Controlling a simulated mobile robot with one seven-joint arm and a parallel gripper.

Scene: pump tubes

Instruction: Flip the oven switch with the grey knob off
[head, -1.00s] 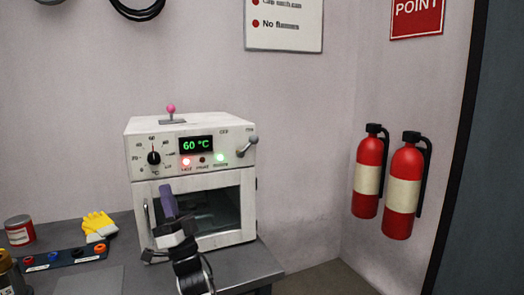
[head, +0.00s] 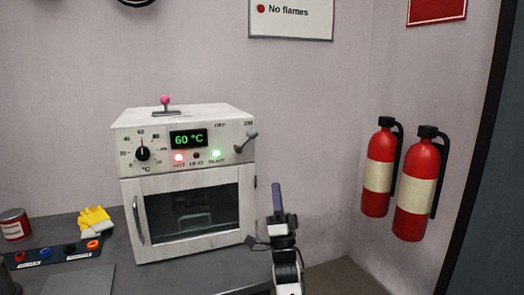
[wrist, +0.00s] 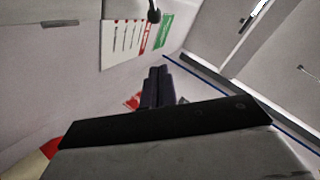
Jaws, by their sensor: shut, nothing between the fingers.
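The white oven (head: 188,113) stands on the grey bench. Its switch with the grey knob (head: 252,134) is at the right end of the front panel, and the lever leans up and right toward the ON label. The OFF label is to its left. My gripper (head: 277,187) is right of the oven, below and to the right of the switch and apart from it. Its dark purple fingers are together, pointing up, with nothing between them.
A pink-knobbed lever (head: 165,101) stands on the oven top. The panel has a dial (head: 142,154), a green 60 °C display and lit red and green lamps. Two fire extinguishers (head: 378,175) hang at right. Yellow gloves (head: 95,220) and a red can (head: 15,225) are at left.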

